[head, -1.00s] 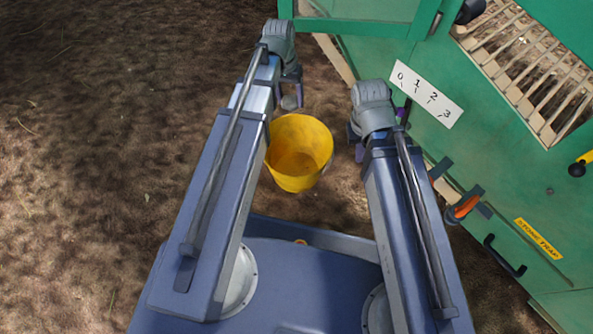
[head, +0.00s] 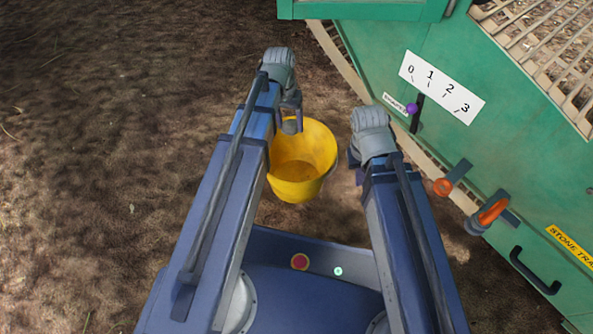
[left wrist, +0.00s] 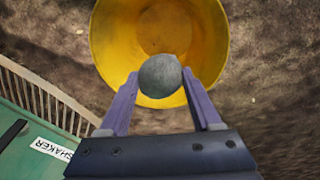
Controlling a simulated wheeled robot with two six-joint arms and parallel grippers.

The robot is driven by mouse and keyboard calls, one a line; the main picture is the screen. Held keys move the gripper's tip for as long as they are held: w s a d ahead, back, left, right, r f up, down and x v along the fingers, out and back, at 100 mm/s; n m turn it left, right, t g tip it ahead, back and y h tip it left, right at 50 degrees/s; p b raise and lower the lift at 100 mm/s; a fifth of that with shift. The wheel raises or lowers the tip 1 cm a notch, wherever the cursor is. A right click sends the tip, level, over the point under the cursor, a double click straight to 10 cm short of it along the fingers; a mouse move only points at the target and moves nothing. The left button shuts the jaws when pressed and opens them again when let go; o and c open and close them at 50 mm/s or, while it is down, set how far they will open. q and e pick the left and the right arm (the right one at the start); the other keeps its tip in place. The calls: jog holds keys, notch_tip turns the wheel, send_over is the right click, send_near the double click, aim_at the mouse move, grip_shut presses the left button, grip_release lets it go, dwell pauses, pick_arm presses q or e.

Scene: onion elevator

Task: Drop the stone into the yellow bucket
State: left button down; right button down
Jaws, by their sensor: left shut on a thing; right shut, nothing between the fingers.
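The yellow bucket (head: 300,180) stands upright on the ground between my two arms in the head view. It also fills the upper middle of the left wrist view (left wrist: 215,45), with its open mouth towards the camera and its visible inside bare. The grey round stone (left wrist: 161,76) is held between the purple fingertips of my left gripper (left wrist: 163,95), which is shut on it. In the head view my left gripper (head: 290,124) is at the bucket's upper left rim, over its mouth. My right gripper (head: 356,172) is shut and empty, right of the bucket, partly hidden by its arm.
A green machine (head: 400,40) stands on the right with a 0-to-3 scale plate (head: 441,87), a purple-knobbed lever (head: 412,108), orange handles (head: 492,211) and a black handle (head: 534,270). Bare brown ground (head: 110,150) lies free on the left.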

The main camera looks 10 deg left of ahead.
pick_arm(q)
jog(key=shift+f+b, duration=1.4)
jog(key=shift+f, duration=0.5)
jog(key=shift+r, duration=0.1)
grip_release()
jog(key=shift+r, duration=0.1)
jog(key=r+p, duration=0.7)
jog(key=p, duration=0.1)
jog(key=shift+a+r, duration=0.3)
jog(key=shift+a, duration=0.05)
